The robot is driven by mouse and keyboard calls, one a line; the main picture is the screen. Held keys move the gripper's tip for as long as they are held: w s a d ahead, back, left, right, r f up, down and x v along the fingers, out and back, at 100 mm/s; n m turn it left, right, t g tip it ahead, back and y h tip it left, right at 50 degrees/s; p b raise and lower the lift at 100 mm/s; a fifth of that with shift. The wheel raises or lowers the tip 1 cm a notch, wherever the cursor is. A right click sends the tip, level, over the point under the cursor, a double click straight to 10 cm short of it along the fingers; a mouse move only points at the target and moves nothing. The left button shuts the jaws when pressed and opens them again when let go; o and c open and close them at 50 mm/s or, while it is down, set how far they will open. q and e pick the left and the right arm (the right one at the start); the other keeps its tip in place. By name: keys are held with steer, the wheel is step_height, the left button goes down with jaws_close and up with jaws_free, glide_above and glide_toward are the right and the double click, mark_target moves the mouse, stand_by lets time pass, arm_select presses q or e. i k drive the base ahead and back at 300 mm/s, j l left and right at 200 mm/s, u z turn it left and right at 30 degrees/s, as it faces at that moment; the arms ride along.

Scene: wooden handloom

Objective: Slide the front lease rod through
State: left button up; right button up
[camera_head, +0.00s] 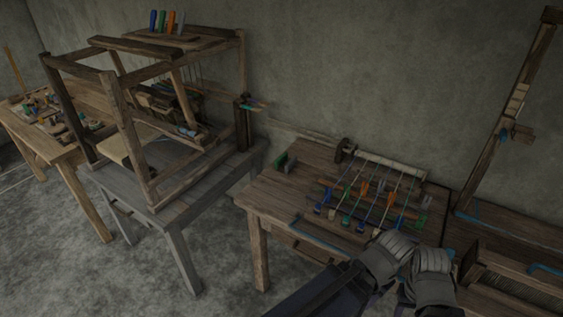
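Several cords stretch over the brown wooden table (270,195), from a pale roller (390,166) at its back toward coloured pieces at its front. Thin rods (345,190) appear to cross these cords, but I cannot tell which is the front lease rod. My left gripper (393,247) is at the table's front edge, just in front of the coloured pieces. My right gripper (433,262) is close beside it on the right. Both are dark grey; their fingertips are too dark and small to read, and I cannot see anything held.
A wooden loom frame (125,105) stands on a grey table (185,205) at the left. A tall wooden post (508,115) and a slatted wooden frame (515,275) are at the right.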

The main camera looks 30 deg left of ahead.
mark_target(353, 152)
steer(key=i+j+u, duration=0.1)
steer(key=i+u, duration=0.4)
steer(key=u, duration=0.2)
steer(key=i+u, duration=0.2)
steer(key=u, duration=0.15)
steer(key=i+z, duration=0.1)
steer(key=z, duration=0.4)
steer(key=i+z, duration=0.1)
steer(key=z, duration=0.4)
steer(key=i+j+z, duration=0.1)
steer(key=z, duration=0.35)
